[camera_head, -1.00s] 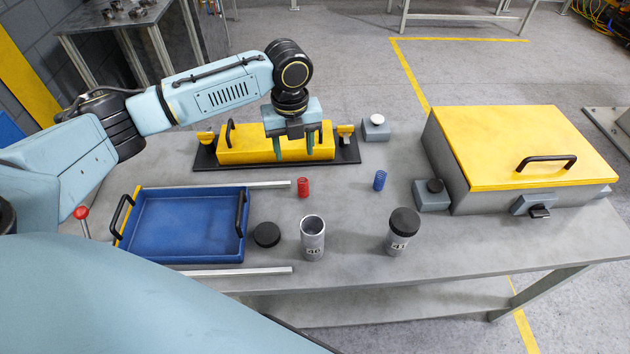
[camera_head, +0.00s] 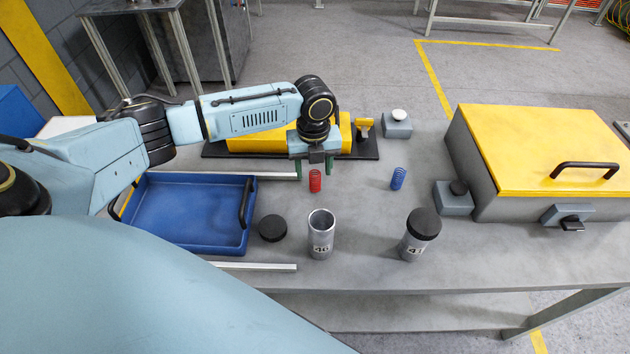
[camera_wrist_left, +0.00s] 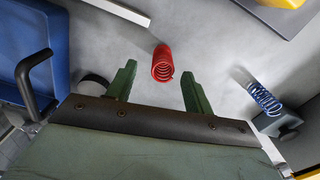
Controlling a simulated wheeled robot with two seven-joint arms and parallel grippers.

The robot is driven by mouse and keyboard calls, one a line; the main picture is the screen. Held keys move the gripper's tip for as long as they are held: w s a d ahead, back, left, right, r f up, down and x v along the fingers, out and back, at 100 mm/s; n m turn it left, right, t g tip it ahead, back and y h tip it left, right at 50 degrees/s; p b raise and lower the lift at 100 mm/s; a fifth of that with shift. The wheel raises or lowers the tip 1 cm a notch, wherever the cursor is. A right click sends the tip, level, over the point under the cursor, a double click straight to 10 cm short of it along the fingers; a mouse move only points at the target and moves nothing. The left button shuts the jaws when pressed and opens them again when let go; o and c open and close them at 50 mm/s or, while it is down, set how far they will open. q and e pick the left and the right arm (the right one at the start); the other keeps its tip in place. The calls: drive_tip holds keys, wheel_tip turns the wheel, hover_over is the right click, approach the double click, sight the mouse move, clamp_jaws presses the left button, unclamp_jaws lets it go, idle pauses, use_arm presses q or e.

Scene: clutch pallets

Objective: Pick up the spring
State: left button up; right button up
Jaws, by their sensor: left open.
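A red spring (camera_head: 315,181) stands on the grey table; it also shows in the left wrist view (camera_wrist_left: 163,63), just beyond the fingertips. A blue spring (camera_head: 398,178) stands to its right and also shows in the left wrist view (camera_wrist_left: 262,98). My left gripper (camera_head: 313,168) is open, with its green fingers close behind the red spring in the head view. In the left wrist view the gap between its fingers (camera_wrist_left: 156,78) is empty, and the red spring lies ahead of that gap. My right gripper is not in view.
An open cylinder (camera_head: 320,236) and a black cap (camera_head: 272,228) stand in front. A capped cylinder (camera_head: 420,234) stands to the right. A blue tray (camera_head: 190,246) lies left, a yellow-lidded box (camera_head: 545,135) right, and a yellow block (camera_head: 257,143) behind. Bare table surrounds the springs.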

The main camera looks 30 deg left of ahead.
sight(315, 180)
use_arm(q)
wheel_tip(315, 180, down, 5)
drive_tip(key=shift+w+b, duration=0.15)
drive_tip(key=shift+b, duration=0.15)
drive_tip(key=c, duration=1.1)
